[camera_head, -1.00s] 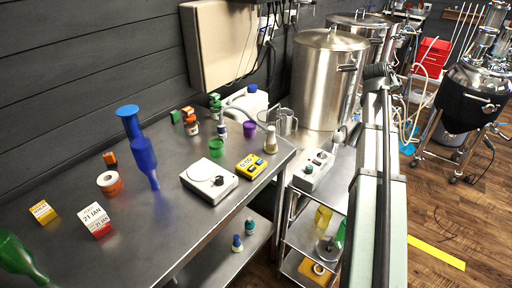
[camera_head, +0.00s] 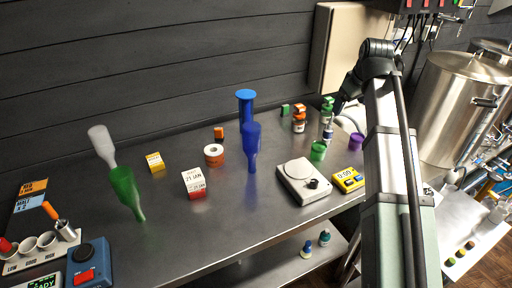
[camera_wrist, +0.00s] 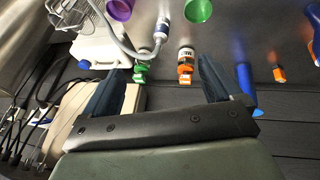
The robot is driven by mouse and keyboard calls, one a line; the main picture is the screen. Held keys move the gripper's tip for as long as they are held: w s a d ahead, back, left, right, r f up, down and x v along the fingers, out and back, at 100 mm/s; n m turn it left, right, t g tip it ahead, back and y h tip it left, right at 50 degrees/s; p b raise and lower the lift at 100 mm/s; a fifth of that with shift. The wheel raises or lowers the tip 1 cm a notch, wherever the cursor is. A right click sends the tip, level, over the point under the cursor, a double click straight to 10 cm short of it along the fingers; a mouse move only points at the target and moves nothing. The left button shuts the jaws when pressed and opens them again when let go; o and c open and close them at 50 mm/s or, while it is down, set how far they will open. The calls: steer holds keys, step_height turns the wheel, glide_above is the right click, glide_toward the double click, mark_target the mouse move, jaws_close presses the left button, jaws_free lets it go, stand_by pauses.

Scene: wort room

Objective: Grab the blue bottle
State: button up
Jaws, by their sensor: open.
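Small orange- and green-capped bottles show beyond the gap.
A green cup (camera_head: 318,151) is beside the scale.

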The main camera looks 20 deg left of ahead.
steer(key=s+a+r+n+g+y, duration=0.2)
steer(key=s+a+n, duration=0.35)
steer(key=a, duration=0.75)
steer(key=n+g, duration=0.1)
steer(key=g, duration=0.1)
glide_toward(252, 126)
steer(key=shift+y, duration=0.5)
steer(key=x, duration=0.4)
steer(key=d+x, duration=0.1)
steer(key=x, duration=0.1)
steer(key=shift+s+a+f, duration=0.1)
steer(key=shift+s+f, duration=0.05)
steer(key=shift+f, duration=0.3)
steer(key=shift+x, duration=3.15)
steer(key=shift+r, duration=0.1)
steer(key=c, duration=1.6)
steer(key=shift+o, duration=0.2)
